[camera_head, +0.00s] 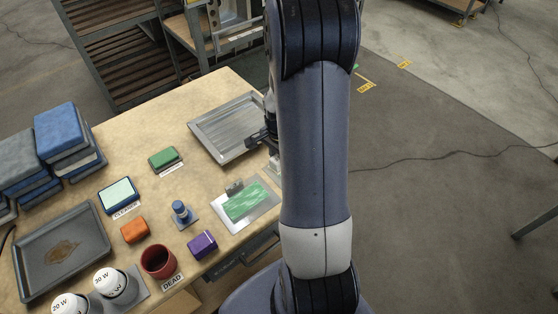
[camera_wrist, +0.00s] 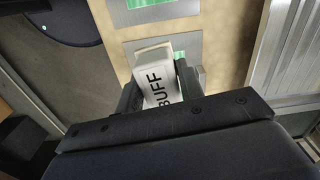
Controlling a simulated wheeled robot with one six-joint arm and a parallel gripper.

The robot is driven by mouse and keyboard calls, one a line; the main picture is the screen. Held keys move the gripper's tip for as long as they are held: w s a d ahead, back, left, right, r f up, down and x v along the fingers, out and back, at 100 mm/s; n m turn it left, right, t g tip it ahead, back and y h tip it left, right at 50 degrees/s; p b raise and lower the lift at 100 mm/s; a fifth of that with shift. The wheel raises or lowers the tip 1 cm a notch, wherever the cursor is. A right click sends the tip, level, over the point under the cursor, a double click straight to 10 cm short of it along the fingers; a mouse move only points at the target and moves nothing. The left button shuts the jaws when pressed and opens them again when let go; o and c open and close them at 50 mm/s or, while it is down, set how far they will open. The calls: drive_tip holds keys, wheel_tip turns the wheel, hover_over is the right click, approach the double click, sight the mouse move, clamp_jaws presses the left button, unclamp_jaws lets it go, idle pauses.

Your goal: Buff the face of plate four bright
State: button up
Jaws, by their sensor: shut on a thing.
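In the wrist view my gripper (camera_wrist: 158,76) is shut on a white block (camera_wrist: 154,62) lettered BUFF. Beyond the block lies a grey metal plate (camera_wrist: 193,46) with a green patch partly hidden by the block; I cannot tell whether they touch. A second grey plate (camera_wrist: 150,14) with green on it shows at the top edge. In the head view my gripper (camera_head: 262,138) is beside the metal tray, mostly hidden by my arm. A metal plate (camera_head: 221,224) with a green-smeared face lies nearer on the bench. No plate number is readable.
The shallow metal tray (camera_head: 203,128) lies at the bench's far right. A green block (camera_head: 163,157), orange block (camera_head: 134,229), purple block (camera_head: 202,244), blue-topped stamp (camera_head: 181,212) and red DEAD cup (camera_head: 158,262) stand around the bench. Blue-grey stacks (camera_head: 68,135) and a dark tray (camera_head: 88,222) fill the left.

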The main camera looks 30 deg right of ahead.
drive_tip(key=shift+r+p, duration=0.65)
drive_tip(key=shift+r, duration=0.6)
